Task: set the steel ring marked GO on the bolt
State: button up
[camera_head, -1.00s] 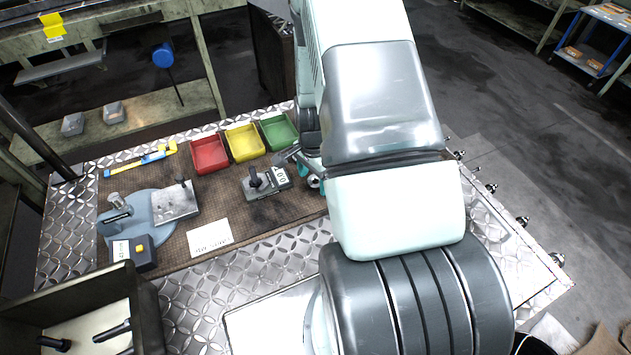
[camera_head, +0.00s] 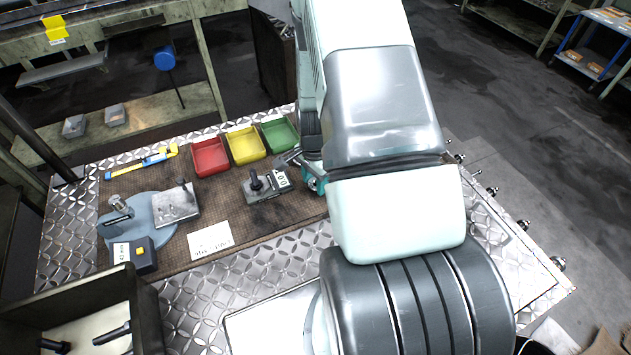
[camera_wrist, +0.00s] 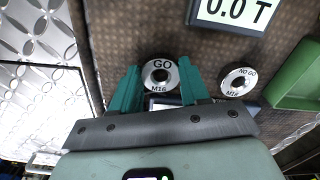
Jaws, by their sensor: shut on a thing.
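The steel ring marked GO M16 (camera_wrist: 160,75) sits between the two teal fingers of my gripper (camera_wrist: 160,90) in the wrist view. The gripper is shut on it. Whether the ring touches the mat I cannot tell. In the head view my gripper (camera_head: 312,183) is partly hidden by my arm, just right of a grey block (camera_head: 268,193) with a 0.0 T display. The dark bolt (camera_head: 256,181) stands upright on that block, with no ring visible around it. The bolt is out of the wrist view, but the display (camera_wrist: 233,12) shows at its top edge.
A ring marked NO GO (camera_wrist: 238,82) lies on the brown mat, right of the GO ring. Red (camera_head: 210,157), yellow (camera_head: 245,145) and green (camera_head: 280,134) bins stand behind the block. A blue round fixture (camera_head: 150,235) and a white card (camera_head: 210,240) are to the left.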

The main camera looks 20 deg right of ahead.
notch_tip(320, 180, up, 9)
notch_tip(320, 180, up, 4)
jog(key=n, duration=0.3)
send_over(251, 171)
jog(key=shift+s+d+f, duration=0.1)
jog(key=shift+d+f, duration=0.05)
jog(key=shift+f, duration=1.85)
jog(key=shift+f, duration=0.5)
jog(key=o, duration=1.2)
jog(key=shift+o, duration=0.2)
